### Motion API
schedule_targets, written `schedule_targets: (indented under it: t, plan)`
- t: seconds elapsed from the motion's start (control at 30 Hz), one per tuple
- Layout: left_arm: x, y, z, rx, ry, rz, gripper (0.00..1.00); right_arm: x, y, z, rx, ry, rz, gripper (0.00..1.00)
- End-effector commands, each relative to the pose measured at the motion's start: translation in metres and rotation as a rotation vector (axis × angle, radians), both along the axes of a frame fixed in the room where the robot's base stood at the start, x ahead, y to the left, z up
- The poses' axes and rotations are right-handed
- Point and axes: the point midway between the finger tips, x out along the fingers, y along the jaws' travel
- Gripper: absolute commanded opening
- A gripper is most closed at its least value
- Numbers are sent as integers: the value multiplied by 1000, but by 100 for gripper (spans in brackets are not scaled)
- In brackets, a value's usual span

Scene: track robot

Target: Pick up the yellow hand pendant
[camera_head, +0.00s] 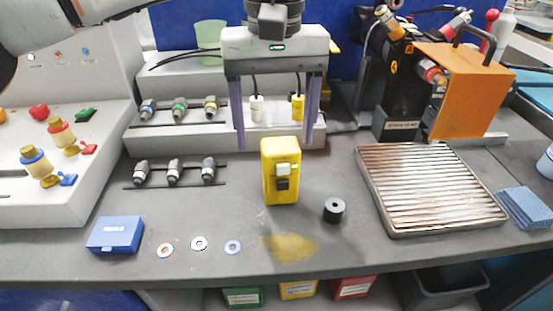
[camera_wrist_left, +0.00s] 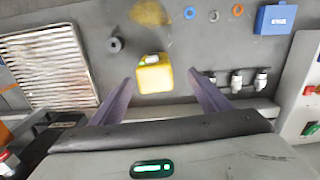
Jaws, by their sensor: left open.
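The yellow hand pendant (camera_head: 281,172) stands upright on the grey table, with white and black parts on its front. It also shows in the left wrist view (camera_wrist_left: 154,76), seen from above. My left gripper (camera_head: 279,146) is open, its two purple-grey fingers pointing down. In the head view the fingers are to the left and right of the pendant's top and behind it. In the left wrist view the pendant lies between and beyond the fingertips (camera_wrist_left: 160,85), apart from both. My right gripper is not in view.
A black cylinder (camera_head: 334,210) stands right of the pendant. A ribbed metal tray (camera_head: 428,186) is further right. A blue box (camera_head: 115,234) and several washers lie at the front left. Connectors stand in racks (camera_head: 175,173) on the left. A white block (camera_head: 256,108) is behind.

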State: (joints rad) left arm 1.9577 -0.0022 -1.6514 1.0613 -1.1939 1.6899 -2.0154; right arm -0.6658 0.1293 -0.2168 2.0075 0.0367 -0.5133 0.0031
Motion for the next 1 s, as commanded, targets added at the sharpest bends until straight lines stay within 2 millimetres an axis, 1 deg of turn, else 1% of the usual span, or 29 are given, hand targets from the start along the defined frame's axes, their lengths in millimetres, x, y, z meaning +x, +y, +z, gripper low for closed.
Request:
schedule_targets:
  t: [0.13, 0.2, 0.4, 0.57, 0.77, 0.83, 0.9, 1.0]
  plan:
    - [-1, -1, -11, 1, 1, -3, 70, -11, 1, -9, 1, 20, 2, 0]
    - [-1, -1, -21, 1, 2, -2, 70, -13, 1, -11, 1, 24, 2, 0]
    - [-1, -1, -48, 0, 1, -2, 70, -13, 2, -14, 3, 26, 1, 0]
    - [0, -3, -59, 0, 2, -2, 70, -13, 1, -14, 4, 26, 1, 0]
    - [3, -10, -88, 2, 2, -2, 70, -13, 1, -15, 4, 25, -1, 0]
    - [3, -9, -97, 1, 2, -1, 70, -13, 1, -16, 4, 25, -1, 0]
    - [3, -9, -103, -1, 1, -1, 70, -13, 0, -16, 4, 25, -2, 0]
    - [3, -9, -106, -2, 0, -1, 70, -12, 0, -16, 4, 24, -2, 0]
